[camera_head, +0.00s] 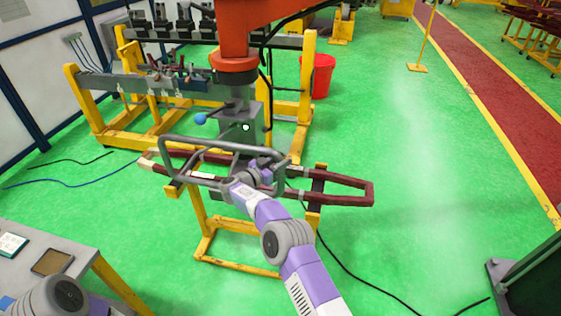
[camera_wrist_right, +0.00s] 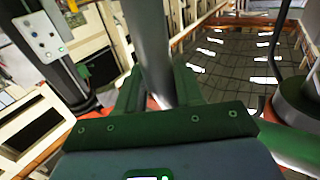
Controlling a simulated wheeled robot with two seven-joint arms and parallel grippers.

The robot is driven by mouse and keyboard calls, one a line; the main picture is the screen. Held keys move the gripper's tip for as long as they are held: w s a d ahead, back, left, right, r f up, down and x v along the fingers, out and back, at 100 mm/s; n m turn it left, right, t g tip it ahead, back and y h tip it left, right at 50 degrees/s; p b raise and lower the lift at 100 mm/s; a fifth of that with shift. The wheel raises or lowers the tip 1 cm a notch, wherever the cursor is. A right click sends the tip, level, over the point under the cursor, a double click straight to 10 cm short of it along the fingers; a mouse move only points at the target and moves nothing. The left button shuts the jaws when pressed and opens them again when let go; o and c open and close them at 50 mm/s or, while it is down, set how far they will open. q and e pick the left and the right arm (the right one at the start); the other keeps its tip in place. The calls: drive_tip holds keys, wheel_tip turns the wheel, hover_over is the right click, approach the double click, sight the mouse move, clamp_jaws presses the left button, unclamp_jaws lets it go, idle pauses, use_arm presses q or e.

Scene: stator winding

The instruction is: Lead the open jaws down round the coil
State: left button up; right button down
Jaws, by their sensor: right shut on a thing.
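The coil (camera_head: 350,201) is a long dark red loop lying across a yellow stand (camera_head: 237,266). A lifting tool (camera_head: 240,128) hangs above it from an orange column, with a grey tubular handle (camera_head: 200,143) around its lower part. My right gripper (camera_head: 255,174) is at this handle, over the middle of the coil. In the right wrist view its fingers (camera_wrist_right: 158,92) are shut on a grey tube (camera_wrist_right: 150,45). The tool's jaws are largely hidden by the handle and my arm, so I cannot tell how they sit around the coil. My left gripper is out of view.
A yellow rack (camera_head: 100,128) with grey beams stands behind, with a red bucket (camera_head: 318,75) beside it. A grey table (camera_head: 75,245) is at the lower left. Cables lie on the green floor.

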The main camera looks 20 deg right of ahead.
drive_tip(key=c, duration=0.6)
unclamp_jaws()
drive_tip(key=shift+r, duration=0.1)
drive_tip(key=shift+c, duration=0.2)
